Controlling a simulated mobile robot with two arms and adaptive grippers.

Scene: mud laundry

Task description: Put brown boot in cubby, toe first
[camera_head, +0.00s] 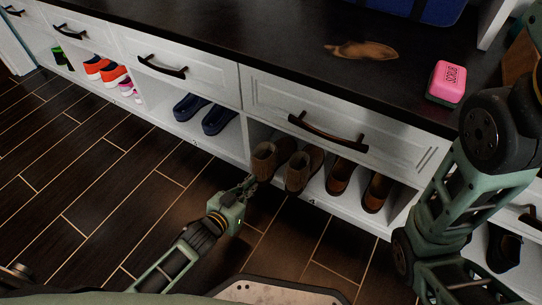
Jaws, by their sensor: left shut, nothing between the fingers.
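A pair of brown boots stands side by side in a cubby under the wide drawer: the left boot (264,160) and the right boot (298,176). They are at the left part of that cubby, near its divider. My left gripper (250,184) is shut and empty, low in front of the cubby, just beside and in front of the left boot. I cannot tell whether its fingertips touch the boot. My right arm crosses the right side, and its gripper is out of view. The cubby shelf (330,208) shows along its front edge.
Brown shoes (376,192) share the boots' cubby on the right. Blue shoes (218,120) sit in the cubby to the left. A pink scrub box (446,82) and a brown flat item (362,50) lie on the dark counter (250,35). The wood floor (90,190) is clear at left.

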